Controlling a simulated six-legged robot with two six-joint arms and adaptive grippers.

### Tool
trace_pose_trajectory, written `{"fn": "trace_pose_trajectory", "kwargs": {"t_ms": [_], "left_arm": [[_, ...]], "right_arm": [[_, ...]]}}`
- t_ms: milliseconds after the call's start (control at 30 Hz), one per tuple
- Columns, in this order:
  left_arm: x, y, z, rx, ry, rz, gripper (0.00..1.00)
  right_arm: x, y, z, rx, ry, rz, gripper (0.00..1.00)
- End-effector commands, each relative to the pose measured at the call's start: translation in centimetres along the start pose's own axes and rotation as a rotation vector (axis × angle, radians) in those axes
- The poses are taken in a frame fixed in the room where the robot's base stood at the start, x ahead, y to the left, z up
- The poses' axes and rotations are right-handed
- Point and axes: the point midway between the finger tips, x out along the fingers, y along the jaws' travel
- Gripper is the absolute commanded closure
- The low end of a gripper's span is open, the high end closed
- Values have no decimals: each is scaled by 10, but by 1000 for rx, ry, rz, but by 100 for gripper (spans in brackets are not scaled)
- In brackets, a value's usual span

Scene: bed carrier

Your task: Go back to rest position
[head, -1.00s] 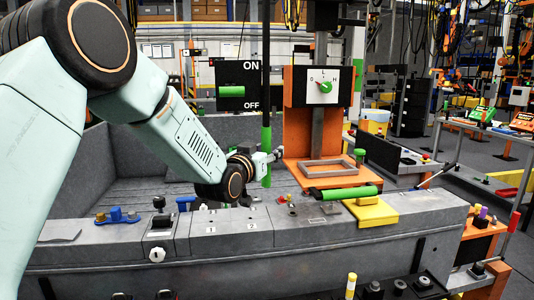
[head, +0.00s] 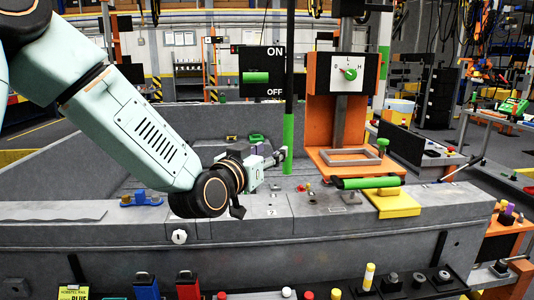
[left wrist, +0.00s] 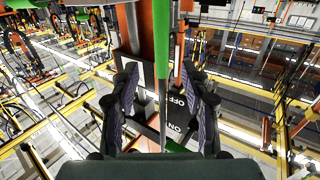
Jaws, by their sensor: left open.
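My left gripper (head: 281,155) is at the end of the pale green arm that comes in from the left. It is above the grey bed carrier (head: 250,247), close to the green-and-black upright pole (head: 288,140). In the left wrist view its two fingers (left wrist: 162,105) are apart, with nothing clearly held between them. The pole also shows in the left wrist view (left wrist: 161,40), beyond the fingers; whether they touch it cannot be told. My right gripper is not in view.
An ON/OFF panel (head: 262,72) with a green handle hangs behind the pole. An orange stand (head: 322,120) with a dial (head: 346,72) rises to its right. A green cylinder (head: 367,183) lies by a yellow block (head: 393,204). A blue part (head: 141,199) is at left.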

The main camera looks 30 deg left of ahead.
Motion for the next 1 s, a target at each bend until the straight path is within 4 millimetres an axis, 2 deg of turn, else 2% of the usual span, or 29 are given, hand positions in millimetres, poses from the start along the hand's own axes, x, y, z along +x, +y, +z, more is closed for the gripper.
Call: {"fn": "trace_pose_trajectory", "kwargs": {"t_ms": [567,633,667,767,867,1000], "left_arm": [[-2,0,0,-5,0,0,54],[-2,1,5,-42,-24,4,54],[-4,2,13,-76,-54,5,54],[-17,16,63,-158,-209,11,54],[-35,28,128,-186,-366,8,54],[-69,41,213,-203,-574,-4,54]], "right_arm": [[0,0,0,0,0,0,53],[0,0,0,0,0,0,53],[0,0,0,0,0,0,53],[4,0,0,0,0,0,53],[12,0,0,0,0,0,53],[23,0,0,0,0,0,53]]}}
